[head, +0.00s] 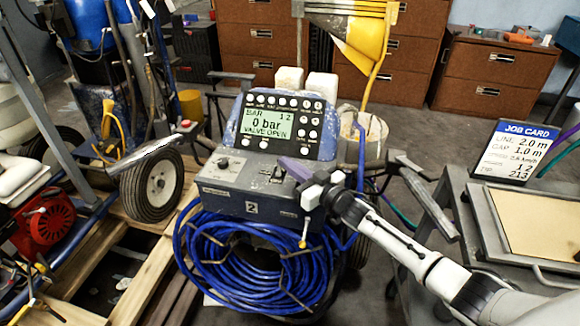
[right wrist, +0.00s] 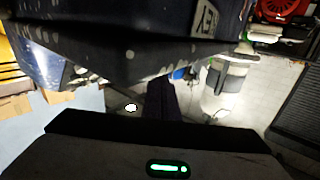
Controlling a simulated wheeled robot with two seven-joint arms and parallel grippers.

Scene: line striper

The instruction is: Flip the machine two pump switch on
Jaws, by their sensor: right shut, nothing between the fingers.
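Machine two (head: 250,207) is the dark blue unit with a "2" plate on its front, in the middle of the head view. Its screen (head: 267,124) reads "0 bar" and "VALVE OPEN". A round knob (head: 222,163) sits on the left of its sloped top panel. A small toggle-like part (head: 277,173) shows on the panel right of the knob; its position is too small to tell. My right gripper (head: 288,165) is shut and empty, its dark fingers over the right part of the panel, close to the toggle. Contact cannot be told. My left gripper is not in view.
A coiled blue hose (head: 250,262) hangs on the machine's front. The job card (head: 516,150) stands on a metal cart (head: 480,215) at the right. A wheel (head: 150,187) and a red engine (head: 50,222) stand left. Handle bars flank the machine on both sides.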

